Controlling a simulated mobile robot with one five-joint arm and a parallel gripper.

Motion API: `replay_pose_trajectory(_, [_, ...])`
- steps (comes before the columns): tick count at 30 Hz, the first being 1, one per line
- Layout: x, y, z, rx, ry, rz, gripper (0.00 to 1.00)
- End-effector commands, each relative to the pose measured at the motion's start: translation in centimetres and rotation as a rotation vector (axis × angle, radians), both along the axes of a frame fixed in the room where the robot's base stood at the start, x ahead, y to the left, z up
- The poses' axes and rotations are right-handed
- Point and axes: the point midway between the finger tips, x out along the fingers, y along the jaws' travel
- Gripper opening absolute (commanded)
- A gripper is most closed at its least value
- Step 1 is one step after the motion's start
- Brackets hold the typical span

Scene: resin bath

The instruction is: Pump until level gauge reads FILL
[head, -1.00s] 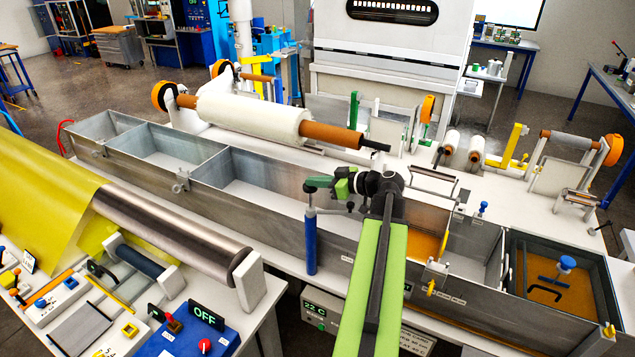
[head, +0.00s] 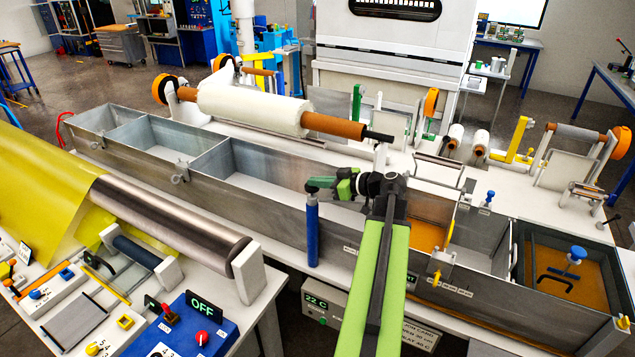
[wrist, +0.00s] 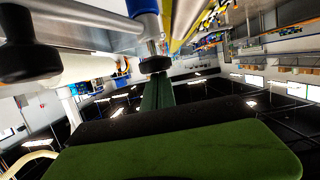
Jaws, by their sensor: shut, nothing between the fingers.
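A blue upright pump cylinder (head: 312,236) stands at the front side of the long grey tank in the head view. A short silver rod joins its top to a dark knob. My gripper (head: 317,184) is shut and empty, its dark green fingers lying over the top of the pump. In the wrist view the dark knob (wrist: 155,65) on its rod shows just beyond my fingers (wrist: 158,92); I cannot tell whether they touch. A yellow pointer-like part (head: 436,280) is on the tank front, right of my arm. I cannot read any level on it.
The long tank (head: 270,210) has several compartments; amber liquid (head: 428,236) shows right of my arm and in the right-hand bath (head: 575,290). A white roll (head: 250,108) lies behind the tank. A blue control box (head: 185,335) with an OFF sign stands front left.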

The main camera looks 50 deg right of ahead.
Motion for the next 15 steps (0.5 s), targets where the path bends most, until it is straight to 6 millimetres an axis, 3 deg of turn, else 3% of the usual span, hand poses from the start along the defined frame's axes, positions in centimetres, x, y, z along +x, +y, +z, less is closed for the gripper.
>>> replay_pose_trajectory(5, [-0.1, 0.2, -0.1, -0.005, 0.013, 0.006, 0.0])
replay_pose_trajectory(8, [0.0, 0.3, 1.4, -0.004, 0.011, 0.007, 0.0])
replay_pose_trajectory(13, [0.3, 0.5, 5.7, -0.002, 0.003, 0.008, 0.0])
replay_pose_trajectory(15, [-2.0, -0.2, 5.0, -0.002, 0.003, 0.0, 0.0])
